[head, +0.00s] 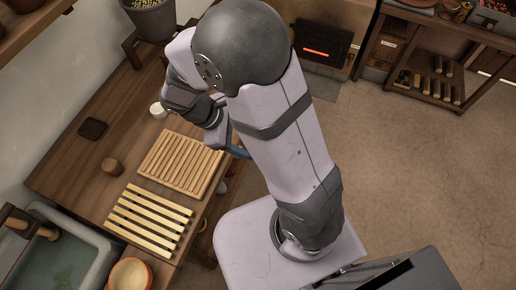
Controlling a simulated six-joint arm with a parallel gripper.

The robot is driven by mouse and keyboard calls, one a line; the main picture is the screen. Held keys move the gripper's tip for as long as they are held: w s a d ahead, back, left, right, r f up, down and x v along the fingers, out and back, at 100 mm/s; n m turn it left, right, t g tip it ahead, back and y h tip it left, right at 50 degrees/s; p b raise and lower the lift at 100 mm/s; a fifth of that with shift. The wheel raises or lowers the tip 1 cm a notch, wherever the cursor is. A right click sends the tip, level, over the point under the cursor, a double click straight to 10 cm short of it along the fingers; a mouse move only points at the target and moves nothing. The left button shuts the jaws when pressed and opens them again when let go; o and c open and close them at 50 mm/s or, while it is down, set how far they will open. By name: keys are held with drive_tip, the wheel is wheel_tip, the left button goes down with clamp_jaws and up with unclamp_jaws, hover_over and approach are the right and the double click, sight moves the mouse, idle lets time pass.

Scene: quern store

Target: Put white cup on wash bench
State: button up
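A small white cup (158,111) stands on a long wooden bench (75,160) along the left wall. The bench runs down to a stone basin of water, so it looks like the wash bench, though I cannot be sure. My arm fills the middle of the head view. My gripper (222,140) is partly hidden behind my own arm links, near the bench's right edge. It is apart from the cup, to its lower right. I cannot see whether its fingers are open or shut. A small blue part shows beside it; I cannot tell what it is.
Two slatted wooden racks (181,163) (149,222), a brown cup (112,167) and a dark square coaster (93,128) lie on the bench. A plant pot (152,18) stands behind. The basin (95,248) and an orange-rimmed bowl (130,274) are at lower left. Bare bench shows left of the racks.

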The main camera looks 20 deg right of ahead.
drive_tip(key=s+r+m+t+y, duration=0.1)
drive_tip(key=s+m+y, duration=0.5)
drive_tip(key=m, duration=0.6)
drive_tip(key=shift+s+d+r, duration=0.15)
drive_tip(key=shift+r, duration=0.55)
wheel_tip(320, 180, up, 5)
drive_tip(key=p, duration=0.5)
